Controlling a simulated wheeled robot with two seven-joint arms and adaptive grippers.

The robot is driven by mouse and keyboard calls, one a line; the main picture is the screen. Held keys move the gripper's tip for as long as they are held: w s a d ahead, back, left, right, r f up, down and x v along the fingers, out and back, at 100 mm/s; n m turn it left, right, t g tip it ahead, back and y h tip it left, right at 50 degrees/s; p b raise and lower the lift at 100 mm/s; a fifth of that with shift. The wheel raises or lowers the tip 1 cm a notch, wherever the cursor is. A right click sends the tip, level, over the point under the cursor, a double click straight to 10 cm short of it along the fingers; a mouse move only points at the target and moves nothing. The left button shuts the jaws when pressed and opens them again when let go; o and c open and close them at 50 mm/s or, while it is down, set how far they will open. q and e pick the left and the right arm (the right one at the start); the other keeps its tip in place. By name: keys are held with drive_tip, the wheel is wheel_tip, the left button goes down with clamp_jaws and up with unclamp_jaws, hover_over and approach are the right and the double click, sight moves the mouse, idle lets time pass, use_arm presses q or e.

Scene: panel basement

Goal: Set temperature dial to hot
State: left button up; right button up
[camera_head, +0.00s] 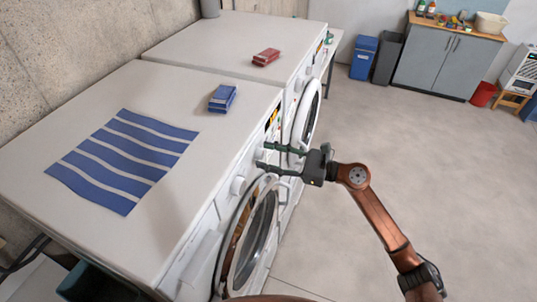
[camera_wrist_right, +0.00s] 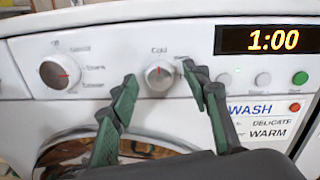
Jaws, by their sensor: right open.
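The temperature dial (camera_wrist_right: 159,76) is a round white knob in the middle of the washer's control panel in the right wrist view. Its red mark points up, toward the label "Cold". My right gripper (camera_head: 263,155) is open at the front of the near washer (camera_head: 210,238). In the wrist view its two green fingers (camera_wrist_right: 159,74) stand on either side of the dial; I cannot tell whether they touch it. The left finger covers part of the panel, and the right finger covers the lettering right of the dial. My left gripper is not in view.
A second knob (camera_wrist_right: 60,72) sits left on the panel. A display (camera_wrist_right: 268,39) reads 1:00 above a green button (camera_wrist_right: 300,78) and a "WASH DELICATE WARM" label (camera_wrist_right: 262,121).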

drive_tip(key=c, duration=1.2)
drive_tip(key=shift+o, duration=0.2)
